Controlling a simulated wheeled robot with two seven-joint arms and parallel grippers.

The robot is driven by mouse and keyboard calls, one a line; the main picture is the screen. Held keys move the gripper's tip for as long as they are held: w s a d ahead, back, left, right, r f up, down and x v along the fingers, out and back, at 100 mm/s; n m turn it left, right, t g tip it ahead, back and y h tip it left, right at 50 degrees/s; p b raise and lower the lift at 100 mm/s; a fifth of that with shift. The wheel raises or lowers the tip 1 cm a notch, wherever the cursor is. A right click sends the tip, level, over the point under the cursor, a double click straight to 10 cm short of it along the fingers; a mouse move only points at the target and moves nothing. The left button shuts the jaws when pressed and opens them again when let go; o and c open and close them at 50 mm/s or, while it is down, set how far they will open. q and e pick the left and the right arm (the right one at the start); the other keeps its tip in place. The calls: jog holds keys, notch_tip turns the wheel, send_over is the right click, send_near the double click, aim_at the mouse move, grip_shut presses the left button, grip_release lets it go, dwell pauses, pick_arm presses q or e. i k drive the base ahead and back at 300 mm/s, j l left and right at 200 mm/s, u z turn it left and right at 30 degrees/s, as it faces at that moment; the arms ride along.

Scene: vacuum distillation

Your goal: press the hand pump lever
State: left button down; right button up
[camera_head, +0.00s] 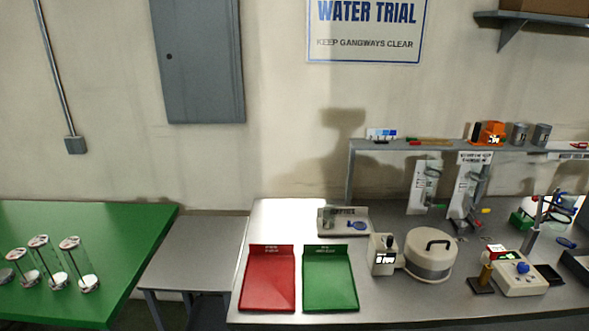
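Neither of my grippers shows in the head view. I cannot tell for certain which item is the hand pump or where its lever is. A small brass upright on a dark base (486,277) stands near the front right of the grey bench. Right beside it is a white box with a blue knob (521,268) and a red and green top part. A cream box with a black knob (384,258) stands further left, next to a round cream pot with a black handle (430,258).
A red tray (270,280) and a green tray (330,282) lie at the bench's front left. A raised shelf (460,147) with small items spans the back. A green table (90,235) holds several clear cylinders at left. A lower grey table (196,250) stands between.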

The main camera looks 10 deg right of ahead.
aim_at(526, 212)
jog(key=z, duration=1.9)
jog(key=i+l+u, duration=0.25)
jog(key=i+l, duration=0.4)
jog(key=i, duration=0.15)
jog(key=i+l+u, duration=0.3)
jog(key=i+l, duration=0.45)
